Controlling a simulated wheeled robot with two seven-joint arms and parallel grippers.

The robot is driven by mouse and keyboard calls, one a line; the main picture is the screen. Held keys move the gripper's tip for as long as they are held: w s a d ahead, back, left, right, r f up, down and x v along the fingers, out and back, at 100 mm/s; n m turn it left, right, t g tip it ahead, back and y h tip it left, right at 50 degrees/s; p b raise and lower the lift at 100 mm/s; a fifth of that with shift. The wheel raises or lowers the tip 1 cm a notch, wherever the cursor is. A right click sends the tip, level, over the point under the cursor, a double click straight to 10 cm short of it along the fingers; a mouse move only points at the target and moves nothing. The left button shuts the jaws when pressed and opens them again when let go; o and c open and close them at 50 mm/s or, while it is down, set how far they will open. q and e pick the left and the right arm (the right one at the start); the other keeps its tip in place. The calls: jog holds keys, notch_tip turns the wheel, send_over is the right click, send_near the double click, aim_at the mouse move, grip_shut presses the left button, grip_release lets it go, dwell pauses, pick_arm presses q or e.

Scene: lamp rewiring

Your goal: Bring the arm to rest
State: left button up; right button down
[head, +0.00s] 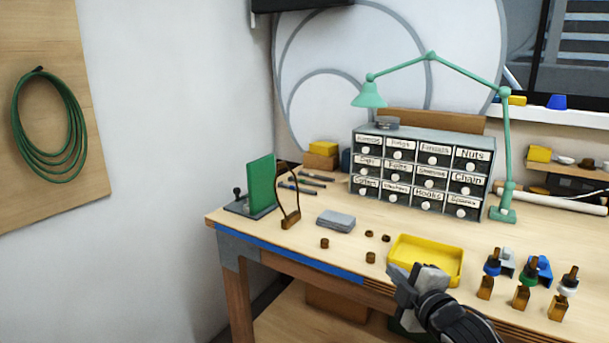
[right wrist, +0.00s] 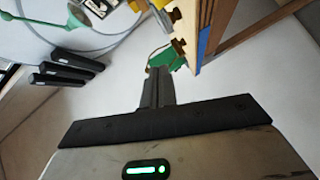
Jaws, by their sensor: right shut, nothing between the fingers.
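My right gripper (head: 405,287) is in front of the table's front edge, just below the yellow tray (head: 398,246) in the head view. Its fingers are shut with nothing between them. In the right wrist view the shut fingers (right wrist: 157,88) point toward the table edge, apart from it. My left gripper is not in view. The green jointed lamp (head: 505,130) stands at the back right of the table, its shade (head: 369,96) above the drawer cabinet (head: 420,172); it also shows in the right wrist view (right wrist: 95,7).
The wooden table (head: 300,243) carries a green upright panel (head: 261,183), a wire frame (head: 290,217), a grey block (head: 336,220) and small brown rings. Several lamp-socket parts (head: 521,296) stand at the right. Open floor lies before the wall at the left.

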jog(key=s+a+f+m+g+h, duration=0.1)
jog(key=s+f+m+g, duration=0.2)
jog(key=s+f+m, duration=0.4)
jog(key=s+a+f+m+g+h, duration=0.1)
jog(key=s+f+m, duration=0.7)
jog(key=s+f, duration=0.8)
jog(key=s+g, duration=0.1)
jog(key=s, duration=0.7)
jog(key=shift+s+a+f+g, duration=0.2)
jog(key=shift+a+f+g, duration=0.15)
jog(key=shift+g, duration=0.05)
